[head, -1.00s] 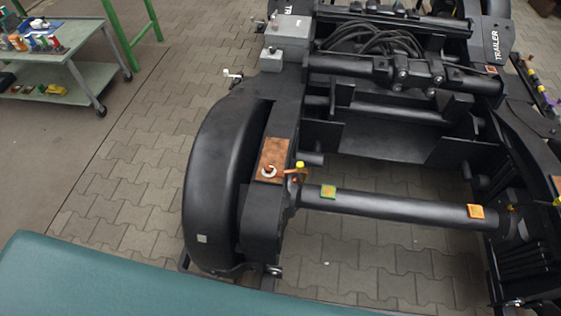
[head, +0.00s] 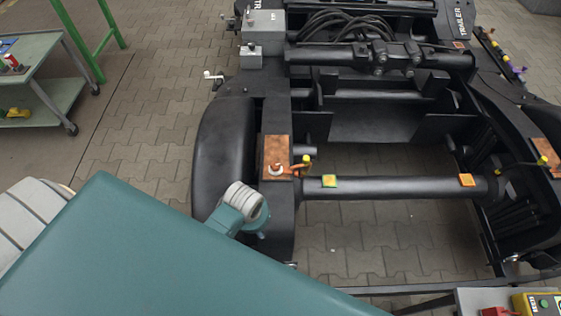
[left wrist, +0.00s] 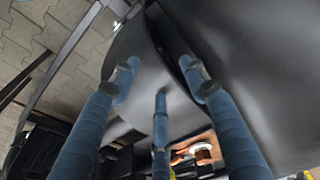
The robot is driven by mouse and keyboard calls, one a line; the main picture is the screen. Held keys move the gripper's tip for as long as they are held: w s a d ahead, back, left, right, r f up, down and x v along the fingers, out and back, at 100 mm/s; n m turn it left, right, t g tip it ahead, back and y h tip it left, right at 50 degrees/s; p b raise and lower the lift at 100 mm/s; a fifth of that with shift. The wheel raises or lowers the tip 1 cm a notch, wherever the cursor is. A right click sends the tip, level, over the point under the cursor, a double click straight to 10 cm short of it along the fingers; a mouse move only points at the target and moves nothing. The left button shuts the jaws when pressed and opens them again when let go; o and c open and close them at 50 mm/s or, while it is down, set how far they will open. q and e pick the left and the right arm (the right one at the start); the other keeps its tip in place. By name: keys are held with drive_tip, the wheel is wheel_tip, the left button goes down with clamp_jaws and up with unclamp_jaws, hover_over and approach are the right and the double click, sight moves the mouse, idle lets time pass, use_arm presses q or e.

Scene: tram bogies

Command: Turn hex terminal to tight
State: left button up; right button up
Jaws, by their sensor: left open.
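The hex terminal (head: 276,169) is a small pale round fitting on a copper plate (head: 276,148) on the bogie frame. An orange lug with a yellow end lies beside it. In the left wrist view the terminal (left wrist: 203,152) and plate (left wrist: 183,160) show low, right of centre, partly behind a finger. My left gripper (left wrist: 160,80) has its three blue fingers spread and empty over the black bogie parts, apart from the terminal. My right gripper is not in view.
A black axle tube (head: 398,188) with coloured tags runs right from the plate. A rounded black wheel cover (head: 222,150) stands left of it. A grey cart (head: 45,92) and green frame (head: 88,40) are at the upper left. A control box (head: 537,304) is at the lower right.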

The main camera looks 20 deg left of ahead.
sight(275, 164)
use_arm(q)
drive_tip(key=w+a+r+n, duration=0.1)
drive_tip(key=w+n, duration=0.1)
drive_tip(key=w, duration=0.1)
drive_tip(key=w+a+r+n, duration=0.1)
drive_tip(key=w+r+n, duration=0.1)
drive_tip(key=w+n, duration=0.1)
drive_tip(key=w+a+r+n+g, duration=0.1)
drive_tip(key=w+r+n, duration=0.1)
drive_tip(key=w, duration=0.3)
drive_tip(key=shift+n, duration=0.4)
drive_tip(key=w+r+n+g, duration=0.1)
drive_tip(key=w+r+n, duration=0.8)
drive_tip(key=r, duration=0.1)
drive_tip(key=f, duration=0.7)
drive_tip(key=a+f, duration=0.1)
drive_tip(key=f, duration=0.2)
drive_tip(key=shift+f, duration=0.3)
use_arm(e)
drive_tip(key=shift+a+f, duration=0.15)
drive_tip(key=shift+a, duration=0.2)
use_arm(q)
drive_tip(key=shift+c, duration=1.1)
clamp_jaws()
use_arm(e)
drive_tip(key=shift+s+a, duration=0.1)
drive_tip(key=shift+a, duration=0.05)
